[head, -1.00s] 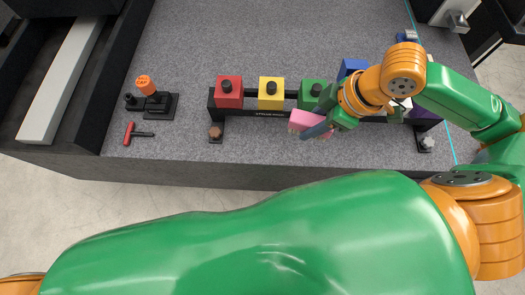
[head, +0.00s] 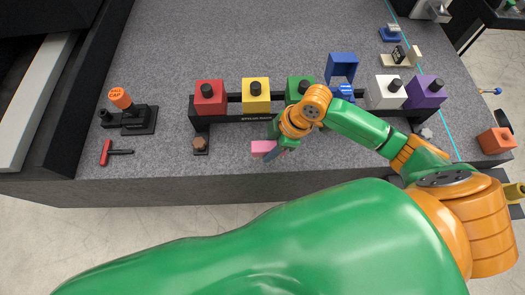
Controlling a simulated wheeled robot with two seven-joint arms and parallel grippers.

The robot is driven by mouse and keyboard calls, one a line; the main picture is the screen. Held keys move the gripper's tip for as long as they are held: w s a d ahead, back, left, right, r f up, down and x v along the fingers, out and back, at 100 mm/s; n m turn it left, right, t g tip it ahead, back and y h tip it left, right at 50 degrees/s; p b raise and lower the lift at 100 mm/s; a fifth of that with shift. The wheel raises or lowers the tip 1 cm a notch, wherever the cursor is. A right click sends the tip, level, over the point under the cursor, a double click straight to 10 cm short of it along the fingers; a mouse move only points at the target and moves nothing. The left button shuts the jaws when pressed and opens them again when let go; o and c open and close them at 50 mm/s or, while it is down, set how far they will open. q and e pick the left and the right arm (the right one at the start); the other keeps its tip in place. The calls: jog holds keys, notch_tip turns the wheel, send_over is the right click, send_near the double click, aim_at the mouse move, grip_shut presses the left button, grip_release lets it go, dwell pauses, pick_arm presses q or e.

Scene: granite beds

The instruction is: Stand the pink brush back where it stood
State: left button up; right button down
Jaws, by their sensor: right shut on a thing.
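The pink brush (head: 263,147) shows as a pink block at my right gripper (head: 277,146), which is shut on it. It is near the front edge of the granite bed, in front of the black rack (head: 232,118). The rest of the brush and most of the fingers are hidden under my right wrist, so I cannot tell its tilt or whether it touches the bed. My left gripper is out of view.
The rack holds red (head: 210,97), yellow (head: 256,95), green (head: 300,89), white (head: 386,91) and purple (head: 426,92) blocks. A blue bracket (head: 342,66) stands behind. A red-handled tool (head: 106,152) lies at left beside an orange-capped stand (head: 120,98).

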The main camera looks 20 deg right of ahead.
aim_at(263, 151)
jog(key=f, duration=0.1)
jog(key=w+f, duration=0.1)
jog(key=f, duration=0.1)
jog(key=w+a+f, duration=0.1)
jog(key=f, duration=0.1)
jog(key=shift+f, duration=0.5)
jog(key=shift+f, duration=0.1)
jog(key=shift+c, duration=2.2)
grip_release()
jog(key=p+v, duration=0.1)
jog(key=v, duration=1.1)
